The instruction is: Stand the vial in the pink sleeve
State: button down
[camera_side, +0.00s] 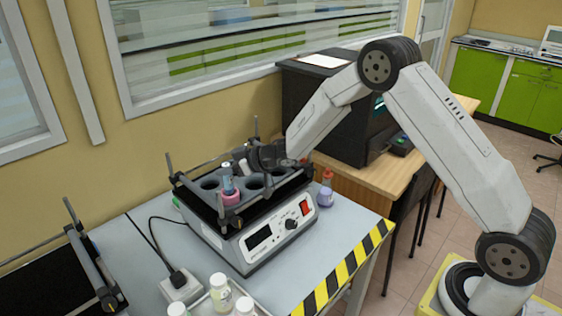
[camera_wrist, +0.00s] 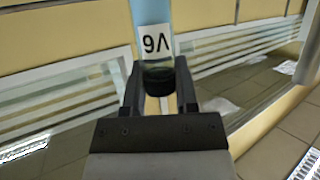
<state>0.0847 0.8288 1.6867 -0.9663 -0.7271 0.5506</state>
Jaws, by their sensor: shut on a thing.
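My gripper (camera_wrist: 158,100) is shut on a vial (camera_wrist: 150,25). The vial has a pale blue body, a white label with black characters and a dark end between the jaws. The pink sleeve (camera_side: 231,198) stands at the front of the block, below and left of the gripper. A pale blue piece with a whitish top shows directly above the sleeve. I cannot tell whether it is the held vial, or whether it is inside the sleeve.
The shaker block (camera_side: 262,236) has several dark round wells and upright corner posts close to my gripper. A bottle with purple liquid and a red cap (camera_side: 327,190) stands right of it. White-capped jars (camera_side: 221,295) stand at the front. A black printer-like machine (camera_side: 330,110) is behind.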

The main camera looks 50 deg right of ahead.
aim_at(228, 181)
jog(key=shift+f, duration=2.1)
jog(key=shift+f, duration=0.15)
jog(key=shift+c, duration=1.8)
grip_release()
jog(key=shift+s+d+r, duration=0.25)
jog(key=shift+r, duration=0.05)
jog(key=v, duration=1.1)
jog(key=shift+s, duration=0.2)
jog(key=shift+r+h, duration=0.15)
jog(key=shift+h, duration=0.15)
